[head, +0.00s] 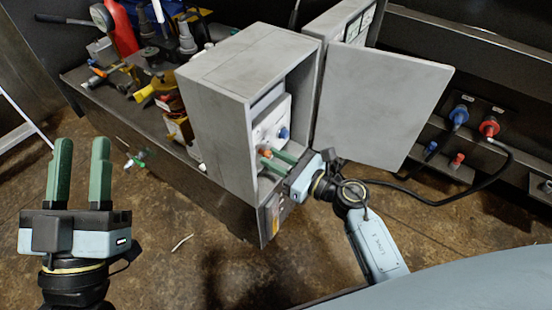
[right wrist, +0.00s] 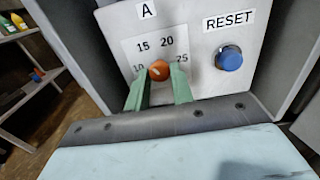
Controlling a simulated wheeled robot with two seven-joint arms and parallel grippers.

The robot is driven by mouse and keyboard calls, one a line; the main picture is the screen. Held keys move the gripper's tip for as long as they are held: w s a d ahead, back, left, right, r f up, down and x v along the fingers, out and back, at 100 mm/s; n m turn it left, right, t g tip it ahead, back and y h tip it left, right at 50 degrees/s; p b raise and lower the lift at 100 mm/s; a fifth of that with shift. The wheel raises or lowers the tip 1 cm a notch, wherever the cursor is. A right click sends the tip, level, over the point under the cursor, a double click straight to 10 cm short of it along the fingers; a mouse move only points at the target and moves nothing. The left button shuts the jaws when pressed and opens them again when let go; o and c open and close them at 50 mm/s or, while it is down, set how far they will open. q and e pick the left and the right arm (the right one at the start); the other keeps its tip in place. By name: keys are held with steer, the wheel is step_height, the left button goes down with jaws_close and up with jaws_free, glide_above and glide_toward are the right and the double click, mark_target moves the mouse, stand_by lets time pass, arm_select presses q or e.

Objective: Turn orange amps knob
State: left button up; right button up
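The orange amps knob (right wrist: 159,70) sits on a light panel under the label A, with 15 and 20 above it and 25 to its right. A pale mark on it slants up to the right. My right gripper (right wrist: 160,78) has its green fingers apart, one tip on each side of the knob; whether they touch it cannot be made out. In the head view the knob (head: 264,153) shows just beyond the right gripper (head: 270,160), inside the grey box (head: 215,110). My left gripper (head: 81,150) is open and empty at the far left, fingers upward.
A blue RESET button (right wrist: 229,58) is right of the knob. Tools crowd the bench (head: 125,135) on the left. Blue and red plugs (head: 489,127) with a black cable are at right.

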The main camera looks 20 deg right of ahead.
steer(key=shift+c, duration=1.3)
jaws_close()
